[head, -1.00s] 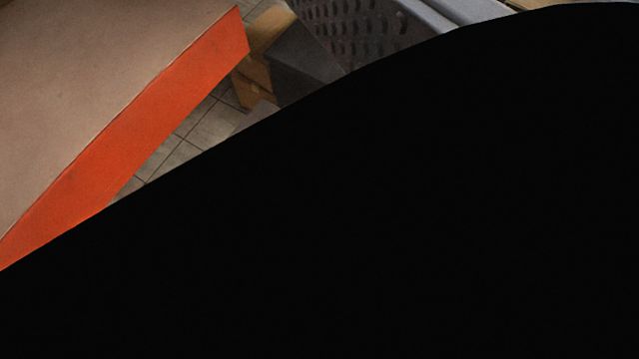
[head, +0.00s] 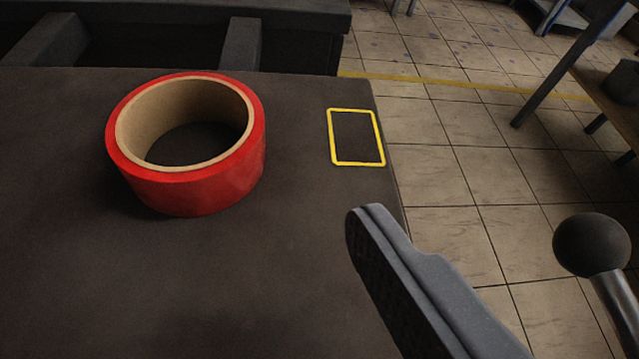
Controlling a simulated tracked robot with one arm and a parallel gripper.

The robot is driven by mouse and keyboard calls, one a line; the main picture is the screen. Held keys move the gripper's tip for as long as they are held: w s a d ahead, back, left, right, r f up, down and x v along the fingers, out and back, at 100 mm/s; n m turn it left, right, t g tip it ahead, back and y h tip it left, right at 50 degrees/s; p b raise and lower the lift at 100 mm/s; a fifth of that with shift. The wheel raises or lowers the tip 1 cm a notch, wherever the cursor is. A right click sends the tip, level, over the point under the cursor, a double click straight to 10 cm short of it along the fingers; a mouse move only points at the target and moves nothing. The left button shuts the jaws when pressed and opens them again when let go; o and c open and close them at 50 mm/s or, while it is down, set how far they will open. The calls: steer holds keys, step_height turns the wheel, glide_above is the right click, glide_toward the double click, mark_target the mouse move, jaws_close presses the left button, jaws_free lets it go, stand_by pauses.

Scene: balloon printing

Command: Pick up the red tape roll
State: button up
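The red tape roll (head: 215,188) lies flat on a dark tabletop (head: 200,290), left of centre in the head view. Its tan cardboard core and open hole face up. One grey finger of my gripper (head: 415,285) shows at the lower right, nearer to me than the roll and to its right. Its dark ridged pad faces left with nothing against it. The other finger is out of view. The gripper is open and apart from the roll.
A yellow rectangle outline (head: 356,137) lies near the table's right edge. Dark framework (head: 180,20) stands behind the table. A black ball on a metal rod (head: 592,245) is at the right. Tiled floor (head: 450,150) and a workbench (head: 610,90) lie beyond.

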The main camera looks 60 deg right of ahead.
steer(key=b, duration=0.1)
glide_toward(192, 106)
steer(key=shift+b+x, duration=0.8)
steer(key=shift+x, duration=1.2)
steer(key=c, duration=0.9)
